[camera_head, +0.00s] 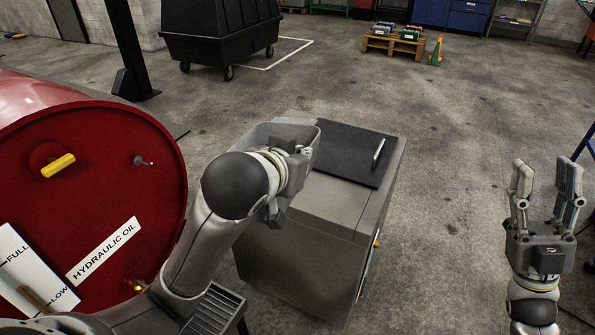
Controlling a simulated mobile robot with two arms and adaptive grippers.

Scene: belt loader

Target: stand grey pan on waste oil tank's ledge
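A grey pan (264,133) shows just behind my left gripper, at the back left of a grey cabinet top. My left gripper (291,172) is at the pan's near side. My own arm hides its fingertips and much of the pan, so I cannot tell whether it grips the pan or what the pan rests on. My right gripper (546,192) is open and empty, pointing up over the floor at the right. A red tank (95,190) at the left reads "HYDRAULIC OIL". No tank marked waste oil and no ledge can be made out.
The grey cabinet (330,212) has a black mat (345,150) with a pen-like object (378,152) on it. A black wheeled bin (222,35) stands at the back. A pallet (393,45) and a cone (437,52) stand farther right. The floor right of the cabinet is clear.

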